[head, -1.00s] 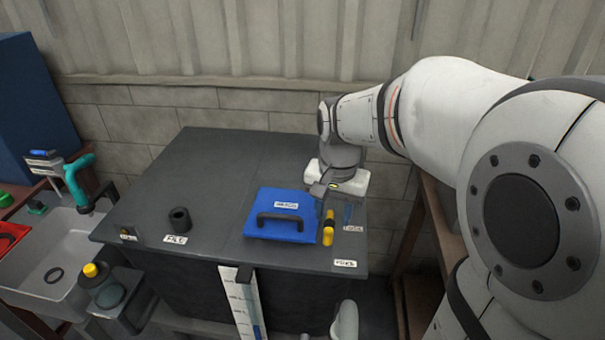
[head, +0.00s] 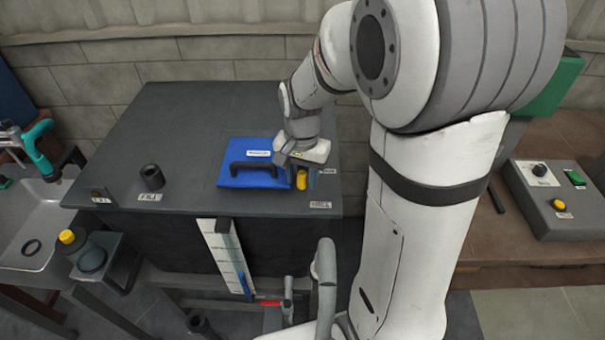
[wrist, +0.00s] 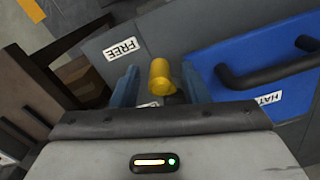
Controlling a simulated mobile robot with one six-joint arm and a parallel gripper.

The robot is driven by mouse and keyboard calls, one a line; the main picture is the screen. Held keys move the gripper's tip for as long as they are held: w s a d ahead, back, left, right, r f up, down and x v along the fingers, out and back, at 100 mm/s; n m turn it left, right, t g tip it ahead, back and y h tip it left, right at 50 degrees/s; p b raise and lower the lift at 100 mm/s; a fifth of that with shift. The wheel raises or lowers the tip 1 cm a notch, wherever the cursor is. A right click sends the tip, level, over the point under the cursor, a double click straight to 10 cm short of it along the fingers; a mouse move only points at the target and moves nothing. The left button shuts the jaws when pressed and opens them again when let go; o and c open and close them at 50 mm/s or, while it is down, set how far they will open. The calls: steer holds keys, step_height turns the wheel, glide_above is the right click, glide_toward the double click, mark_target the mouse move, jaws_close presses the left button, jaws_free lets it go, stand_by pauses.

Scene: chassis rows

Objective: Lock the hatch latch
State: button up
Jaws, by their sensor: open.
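The hatch is a blue panel (head: 240,178) with a black handle (head: 251,168), lying shut on the dark tank top. The yellow latch knob (head: 301,181) is beside its right edge. My gripper (head: 302,174) is right over the latch, pointing down. In the wrist view, the yellow knob (wrist: 160,76) stands between the two blue fingers of my open gripper (wrist: 158,84), with visible gaps on both sides. The blue hatch (wrist: 245,68) is right of it there, and a FREE label (wrist: 122,49) lies beyond the left finger. The latch's base is hidden by my gripper.
A black filler pipe (head: 152,177) stands on the tank top (head: 200,110), left of the hatch. A gauge strip (head: 226,255) runs down the tank front. A sink (head: 30,225) is at left, and a control box (head: 560,200) sits on a bench at right.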

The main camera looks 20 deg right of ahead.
jaws_close()
stand_by(0.3)
